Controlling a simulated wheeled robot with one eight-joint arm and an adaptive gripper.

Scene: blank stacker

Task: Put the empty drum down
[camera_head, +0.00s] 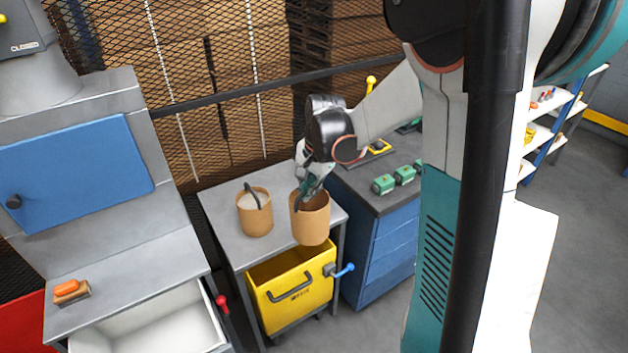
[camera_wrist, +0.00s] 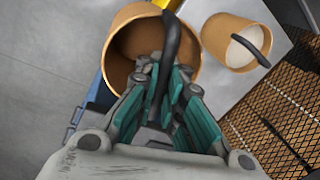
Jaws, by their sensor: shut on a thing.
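My gripper (camera_head: 312,186) is shut on the black curved handle of the empty drum (camera_head: 310,222), a brown open-topped tub. In the wrist view the handle runs between my teal fingers (camera_wrist: 158,95), and the drum's bare brown inside (camera_wrist: 130,65) shows. In the head view the drum overlaps the front right edge of the grey table (camera_head: 222,205); whether its base touches the top cannot be told. A second brown drum (camera_head: 255,216), with whitish contents and a black handle, stands on the table to its left; it also shows in the wrist view (camera_wrist: 232,45).
A yellow bin (camera_head: 290,300) sits under the table's front. A blue cabinet (camera_head: 385,245) with green blocks (camera_head: 393,180) on top stands to the right. A mesh fence (camera_head: 215,90) is behind. Bare tabletop shows around the second drum.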

